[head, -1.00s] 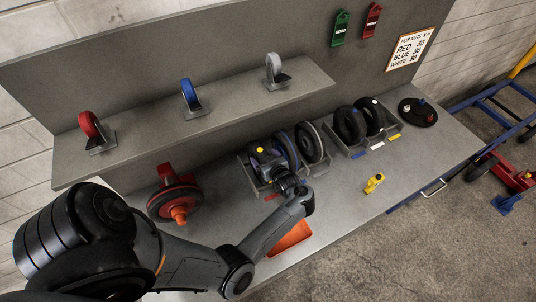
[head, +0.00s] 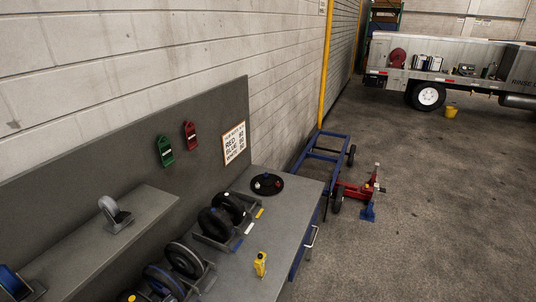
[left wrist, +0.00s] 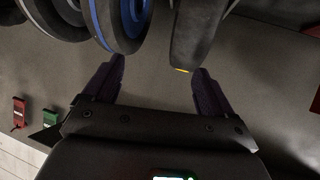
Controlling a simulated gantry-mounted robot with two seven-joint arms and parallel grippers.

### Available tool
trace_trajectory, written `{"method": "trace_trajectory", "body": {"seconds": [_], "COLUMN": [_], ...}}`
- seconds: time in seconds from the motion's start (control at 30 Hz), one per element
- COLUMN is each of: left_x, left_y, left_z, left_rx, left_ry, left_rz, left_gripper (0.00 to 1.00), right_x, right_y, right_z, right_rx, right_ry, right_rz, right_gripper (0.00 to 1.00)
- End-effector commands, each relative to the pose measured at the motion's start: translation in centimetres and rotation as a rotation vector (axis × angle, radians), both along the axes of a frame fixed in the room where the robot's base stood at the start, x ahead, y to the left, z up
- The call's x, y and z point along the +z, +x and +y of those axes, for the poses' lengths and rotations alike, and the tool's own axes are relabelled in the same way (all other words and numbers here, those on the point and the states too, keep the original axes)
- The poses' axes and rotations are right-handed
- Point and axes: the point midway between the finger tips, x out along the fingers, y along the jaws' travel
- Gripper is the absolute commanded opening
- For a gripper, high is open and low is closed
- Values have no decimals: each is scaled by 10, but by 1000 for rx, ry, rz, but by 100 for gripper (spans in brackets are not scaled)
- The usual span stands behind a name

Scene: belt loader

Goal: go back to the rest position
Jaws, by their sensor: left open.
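My left gripper (left wrist: 159,66) shows in the left wrist view with its two dark fingers spread wide and nothing between them. A blue-ringed wheel (left wrist: 127,22) and a dark wheel (left wrist: 188,40) are at the top of that view, just beyond the fingertips. I cannot tell whether a finger touches either wheel. Neither gripper is visible in the head view, and my right gripper is in no view.
A shelf (head: 75,257) carries casters. Beyond are a blue cart (head: 322,152), a red jack (head: 362,190) and a truck (head: 455,62). Open floor lies right.

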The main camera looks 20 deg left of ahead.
Motion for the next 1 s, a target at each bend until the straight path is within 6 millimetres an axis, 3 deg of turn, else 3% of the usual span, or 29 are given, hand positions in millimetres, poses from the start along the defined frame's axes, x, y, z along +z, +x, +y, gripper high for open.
{"method": "trace_trajectory", "body": {"seconds": [0.17, 0.27, 0.4, 0.5, 0.6, 0.8, 1.0], "left_x": [33, 55, 82, 98, 113, 132, 135], "left_y": [8, 0, -44, -85, -123, -174, -181], "left_z": [-34, -83, -171, -216, -248, -277, -280], "left_rx": [-284, -527, -877, -1056, -1188, -1332, -1349], "left_ry": [-94, -165, -252, -285, -299, -306, -306], "left_rz": [22, 100, 298, 441, 563, 722, 742], "left_gripper": [85, 85, 85, 85, 85, 85, 85], "right_x": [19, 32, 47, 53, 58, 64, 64], "right_y": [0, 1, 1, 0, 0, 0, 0], "right_z": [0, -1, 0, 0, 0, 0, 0], "right_rx": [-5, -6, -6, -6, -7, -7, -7], "right_ry": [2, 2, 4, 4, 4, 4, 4], "right_rz": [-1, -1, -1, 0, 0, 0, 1], "right_gripper": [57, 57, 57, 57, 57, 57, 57]}}
